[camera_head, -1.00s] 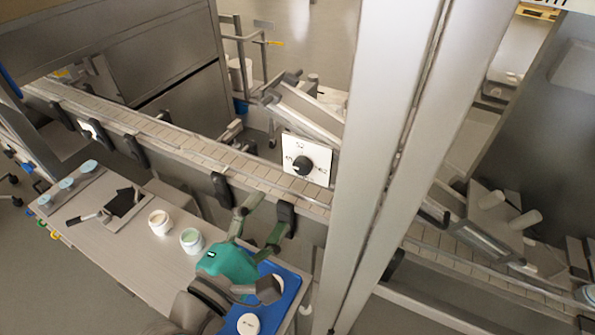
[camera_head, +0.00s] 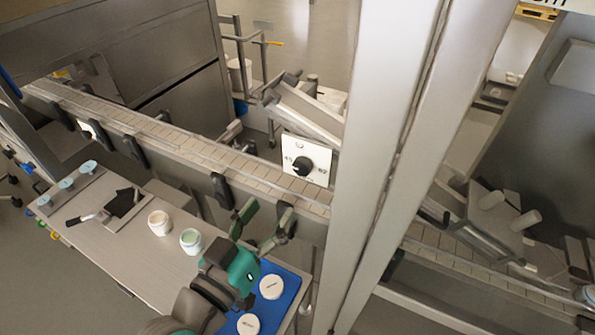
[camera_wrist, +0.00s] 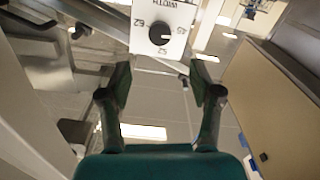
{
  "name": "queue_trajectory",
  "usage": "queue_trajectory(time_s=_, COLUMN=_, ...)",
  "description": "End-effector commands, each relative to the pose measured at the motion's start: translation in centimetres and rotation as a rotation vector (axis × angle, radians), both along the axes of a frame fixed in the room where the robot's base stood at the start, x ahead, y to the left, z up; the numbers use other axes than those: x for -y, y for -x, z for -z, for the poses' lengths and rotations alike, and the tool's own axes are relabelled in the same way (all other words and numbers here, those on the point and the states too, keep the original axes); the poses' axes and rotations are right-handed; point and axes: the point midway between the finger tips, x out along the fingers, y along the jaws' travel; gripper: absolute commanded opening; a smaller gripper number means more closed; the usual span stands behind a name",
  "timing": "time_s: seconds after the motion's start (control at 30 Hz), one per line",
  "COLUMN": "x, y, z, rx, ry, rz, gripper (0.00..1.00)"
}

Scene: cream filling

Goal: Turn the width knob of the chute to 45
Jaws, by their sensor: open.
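The width knob (camera_head: 302,166) is a black round dial on a white plate (camera_head: 318,149), mounted at the chute (camera_head: 308,112) beyond the conveyor. In the wrist view the knob (camera_wrist: 159,34) appears upside down, ahead of the fingertips, with numbers around it that are partly legible. In the head view its pointer faces left, toward a mark whose digits I cannot read surely. My gripper (camera_head: 262,226) is open and empty, in front of the conveyor's near side and below the knob, not touching it. It also shows in the wrist view (camera_wrist: 160,90), with both fingers spread apart.
The conveyor (camera_head: 190,148) with black brackets runs between my gripper and the knob plate. A wide metal post (camera_head: 385,150) stands to the right.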

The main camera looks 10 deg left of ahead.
Motion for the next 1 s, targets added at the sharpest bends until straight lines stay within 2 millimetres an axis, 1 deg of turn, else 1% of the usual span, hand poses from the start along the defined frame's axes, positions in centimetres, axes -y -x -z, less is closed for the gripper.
queue_trajectory(time_s=0.13, x=0.0, y=0.0, z=0.0, rx=0.041, ry=-0.112, rz=0.0, gripper=0.64)
queue_trajectory(time_s=0.27, x=0.2, y=-0.4, z=0.0, rx=0.052, ry=-0.142, rz=0.001, gripper=0.64)
queue_trajectory(time_s=0.37, x=0.5, y=-1.2, z=0.0, rx=0.053, ry=-0.141, rz=0.002, gripper=0.64)
queue_trajectory(time_s=0.47, x=1.0, y=-2.5, z=0.0, rx=0.051, ry=-0.141, rz=0.004, gripper=0.64)
queue_trajectory(time_s=0.7, x=2.4, y=-6.5, z=0.0, rx=0.052, ry=-0.14, rz=0.005, gripper=0.64)
queue_trajectory(time_s=0.8, x=3.0, y=-7.9, z=0.0, rx=0.052, ry=-0.141, rz=0.004, gripper=0.64)
queue_trajectory(time_s=0.9, x=3.3, y=-9.0, z=0.0, rx=0.051, ry=-0.14, rz=0.002, gripper=0.64)
queue_trajectory(time_s=1.0, x=3.6, y=-9.8, z=0.0, rx=0.051, ry=-0.14, rz=0.002, gripper=0.64)
